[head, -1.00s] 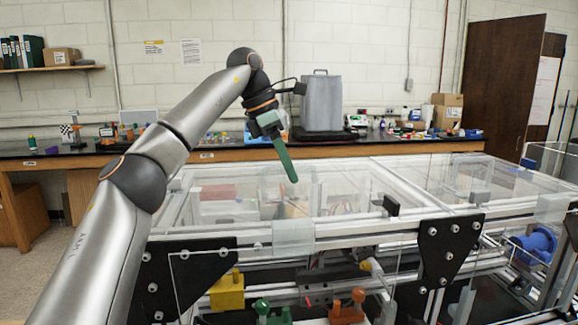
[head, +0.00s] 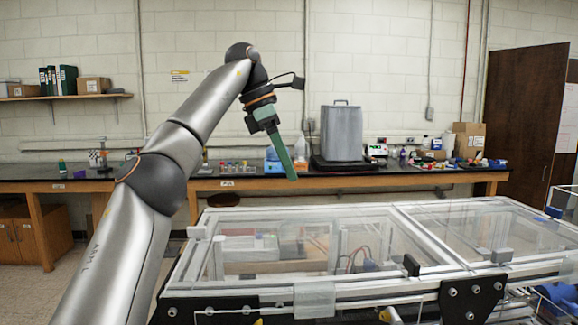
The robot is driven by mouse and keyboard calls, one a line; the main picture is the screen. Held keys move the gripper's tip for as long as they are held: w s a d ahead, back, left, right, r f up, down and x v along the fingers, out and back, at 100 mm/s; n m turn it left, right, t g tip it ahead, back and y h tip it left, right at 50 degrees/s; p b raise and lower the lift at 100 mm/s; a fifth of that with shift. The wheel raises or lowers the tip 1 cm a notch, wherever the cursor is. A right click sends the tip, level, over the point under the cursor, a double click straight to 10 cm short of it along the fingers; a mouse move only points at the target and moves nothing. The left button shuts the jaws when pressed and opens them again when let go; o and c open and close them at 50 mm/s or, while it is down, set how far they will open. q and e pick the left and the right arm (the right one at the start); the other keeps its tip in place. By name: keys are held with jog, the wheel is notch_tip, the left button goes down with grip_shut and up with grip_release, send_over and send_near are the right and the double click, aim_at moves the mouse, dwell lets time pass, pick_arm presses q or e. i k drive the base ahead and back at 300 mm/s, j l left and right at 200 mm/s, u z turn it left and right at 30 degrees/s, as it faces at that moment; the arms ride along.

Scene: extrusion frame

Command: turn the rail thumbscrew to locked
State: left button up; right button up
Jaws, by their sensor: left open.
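My left gripper (head: 292,177), with green fingers, hangs in the air above the extrusion frame's clear-covered top and points down and slightly right. It is open and touches nothing; its fingers overlap from this side. The extrusion frame (head: 400,275) fills the lower right, with pale rails and black corner plates (head: 472,298). I cannot make out the rail thumbscrew; the frame's lower front is cut off by the picture's bottom edge. A small yellow part (head: 388,315) shows at that edge. My right gripper is not in view.
A black-topped bench (head: 395,178) runs along the back wall, with a grey metal container (head: 341,132) and small items on it. A dark clip-like block (head: 411,265) sits on the front rail. The air above the covers is free around the gripper.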

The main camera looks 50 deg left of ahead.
aim_at(413, 267)
jog(key=k, duration=1)
